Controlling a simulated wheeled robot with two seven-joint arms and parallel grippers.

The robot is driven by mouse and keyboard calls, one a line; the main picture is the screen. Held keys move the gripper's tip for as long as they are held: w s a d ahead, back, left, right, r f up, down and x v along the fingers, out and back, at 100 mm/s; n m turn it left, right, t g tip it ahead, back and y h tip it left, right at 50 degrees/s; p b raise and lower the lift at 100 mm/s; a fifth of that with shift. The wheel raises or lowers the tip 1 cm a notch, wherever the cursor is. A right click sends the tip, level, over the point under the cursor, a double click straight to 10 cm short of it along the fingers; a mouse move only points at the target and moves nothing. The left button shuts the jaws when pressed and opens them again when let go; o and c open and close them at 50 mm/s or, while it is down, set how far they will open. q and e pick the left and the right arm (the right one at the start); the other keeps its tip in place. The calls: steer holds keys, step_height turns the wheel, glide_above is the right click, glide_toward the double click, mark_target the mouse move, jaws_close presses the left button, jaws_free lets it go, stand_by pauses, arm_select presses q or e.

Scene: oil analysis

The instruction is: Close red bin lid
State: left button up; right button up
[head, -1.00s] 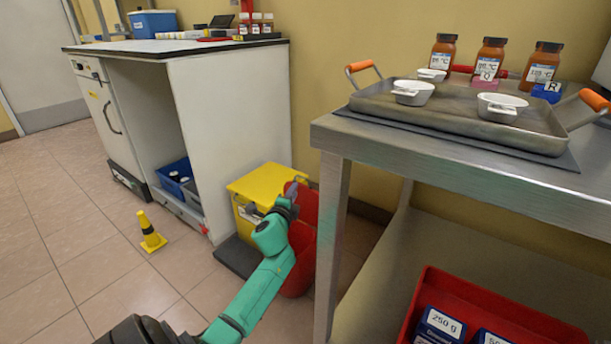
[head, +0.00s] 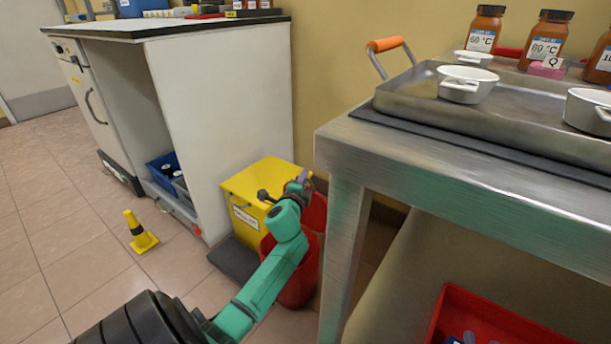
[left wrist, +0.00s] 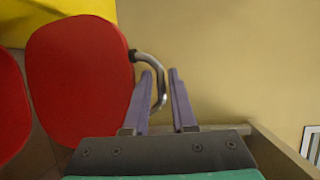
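The red bin (head: 303,275) stands on the floor between the yellow bin and the steel table, partly hidden behind my left arm. Its red lid (head: 317,213) stands raised at the back, near the wall. My left gripper (head: 301,181) is at the lid's upper edge. In the left wrist view, the round lid (left wrist: 80,75) is at the left with a curved metal handle (left wrist: 158,72) on its edge. My left gripper (left wrist: 162,75) has its fingers apart, with the handle appearing between them, nearer the left finger. Firm contact cannot be told. My right gripper is out of view.
The yellow bin (head: 240,218) stands close on the left, beside a white cabinet (head: 215,110). The steel table (head: 350,150) is close on the right, with a tray (head: 400,95) on top. A yellow cone (head: 140,235) stands on the open floor.

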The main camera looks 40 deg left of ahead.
arm_select(q)
jaws_close()
stand_by(1.5)
